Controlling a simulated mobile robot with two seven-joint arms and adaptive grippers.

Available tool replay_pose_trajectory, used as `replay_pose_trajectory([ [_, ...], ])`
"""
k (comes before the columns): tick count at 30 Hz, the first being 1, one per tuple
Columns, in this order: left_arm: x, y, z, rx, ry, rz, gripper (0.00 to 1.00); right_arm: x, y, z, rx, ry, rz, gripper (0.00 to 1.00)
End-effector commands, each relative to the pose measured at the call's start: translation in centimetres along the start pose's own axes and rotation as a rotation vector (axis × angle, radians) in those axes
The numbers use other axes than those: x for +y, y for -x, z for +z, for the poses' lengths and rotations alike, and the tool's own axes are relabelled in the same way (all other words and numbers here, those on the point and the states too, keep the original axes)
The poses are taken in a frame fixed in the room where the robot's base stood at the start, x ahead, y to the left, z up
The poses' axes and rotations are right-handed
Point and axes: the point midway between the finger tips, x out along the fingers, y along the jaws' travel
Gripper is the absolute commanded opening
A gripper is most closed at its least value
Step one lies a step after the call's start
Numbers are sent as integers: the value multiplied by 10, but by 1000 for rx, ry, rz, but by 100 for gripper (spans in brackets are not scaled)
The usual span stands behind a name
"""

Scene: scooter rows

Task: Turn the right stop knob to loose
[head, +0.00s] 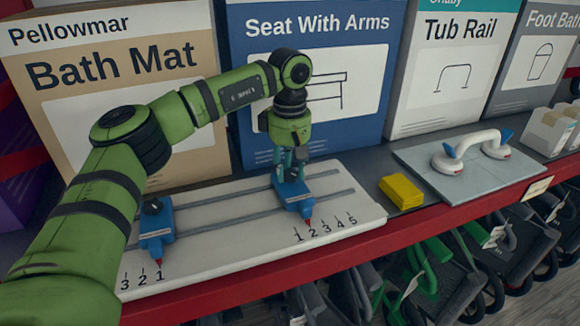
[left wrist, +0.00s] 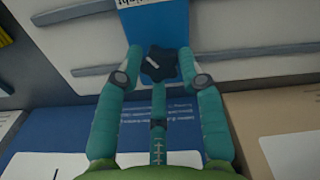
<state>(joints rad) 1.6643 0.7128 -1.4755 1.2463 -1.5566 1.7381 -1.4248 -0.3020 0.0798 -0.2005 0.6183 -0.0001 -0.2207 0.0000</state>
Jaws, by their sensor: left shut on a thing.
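A white board (head: 355,222) on the shelf has two grey rails. Two blue stops with red pointers sit on the rails. The left stop (head: 154,240) has a dark knob (head: 152,206), and its pointer is near the left 1. The right stop (head: 293,196) has its pointer close to the right 2. My left gripper (head: 290,172) points down over the right stop. In the left wrist view, its teal fingers are shut around the dark star-shaped right knob (left wrist: 163,62), which has a white mark. Whether the knob is loose or tight I cannot tell.
Tall product boxes, such as Seat With Arms (head: 290,60) and Bath Mat (head: 110,90), stand close behind the board. Yellow pads (head: 401,192) and a white tub rail (head: 478,148) on a grey plate (head: 440,175) lie to the right. Scooters stand below the red shelf edge.

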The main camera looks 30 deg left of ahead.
Motion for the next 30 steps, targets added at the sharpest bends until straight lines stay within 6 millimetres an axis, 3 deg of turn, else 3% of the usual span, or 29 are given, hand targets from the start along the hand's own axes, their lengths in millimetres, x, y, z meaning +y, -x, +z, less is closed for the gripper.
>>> replay_pose_trajectory([
  [11, 0, -5, 4, -9, 155, -11, 6, 0, -2, -2, 5, 0, 0, 40],
  [30, 2, -6, 4, -4, 748, -16, 6, 0, -5, -3, 6, -1, 0, 40],
])
